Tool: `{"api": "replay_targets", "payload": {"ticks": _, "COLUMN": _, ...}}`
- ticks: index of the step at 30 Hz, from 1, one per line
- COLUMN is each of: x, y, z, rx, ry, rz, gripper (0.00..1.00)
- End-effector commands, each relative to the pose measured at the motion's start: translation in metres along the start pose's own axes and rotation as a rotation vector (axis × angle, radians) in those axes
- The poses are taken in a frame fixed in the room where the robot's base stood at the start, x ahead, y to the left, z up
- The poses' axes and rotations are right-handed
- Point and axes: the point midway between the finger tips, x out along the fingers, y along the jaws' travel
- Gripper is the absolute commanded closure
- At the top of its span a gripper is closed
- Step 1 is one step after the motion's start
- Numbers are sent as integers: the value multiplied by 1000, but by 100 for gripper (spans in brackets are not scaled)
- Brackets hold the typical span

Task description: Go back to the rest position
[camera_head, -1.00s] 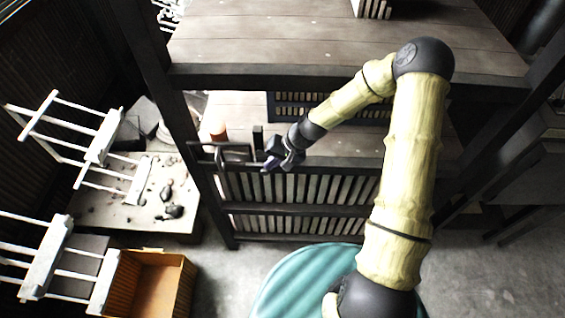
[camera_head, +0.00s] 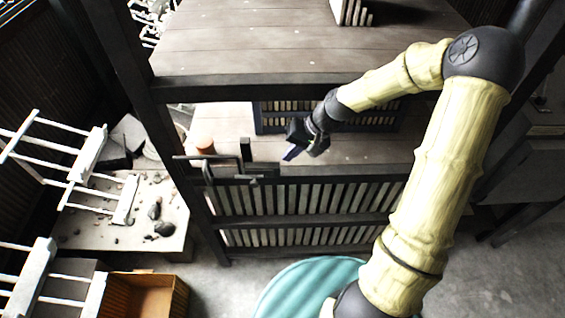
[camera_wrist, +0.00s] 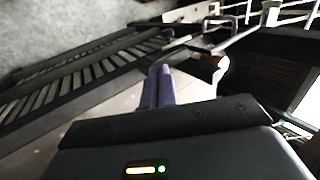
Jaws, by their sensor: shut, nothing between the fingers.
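My gripper (camera_head: 291,152) is in front of the dark shelf rack, above the lower wooden shelf (camera_head: 345,155) and to the right of a dark metal hook-like bracket (camera_head: 225,170). In the wrist view its two purple fingers (camera_wrist: 158,86) lie side by side, shut with nothing between them. My arm reaches from the lower right, up and over to the left.
An orange-brown cylinder (camera_head: 203,145) stands on the lower shelf near the rack's left post. White hanger frames (camera_head: 92,150) are at the left, near a table with dark stones (camera_head: 154,210). An orange box (camera_head: 148,290) sits at lower left.

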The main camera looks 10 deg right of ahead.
Motion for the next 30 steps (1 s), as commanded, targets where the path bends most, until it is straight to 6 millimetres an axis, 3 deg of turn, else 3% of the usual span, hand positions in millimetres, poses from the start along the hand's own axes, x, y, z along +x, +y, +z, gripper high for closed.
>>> {"api": "replay_targets", "payload": {"ticks": 20, "x": -4, "y": 0, "z": 2, "rx": -6, "ry": -3, "rz": 12, "gripper": 100}}
{"api": "replay_targets", "payload": {"ticks": 23, "x": 0, "y": 4, "z": 11, "rx": -21, "ry": -10, "rz": 58, "gripper": 100}}
{"api": "replay_targets", "payload": {"ticks": 30, "x": 0, "y": 28, "z": 52, "rx": -87, "ry": -4, "rz": 291, "gripper": 100}}
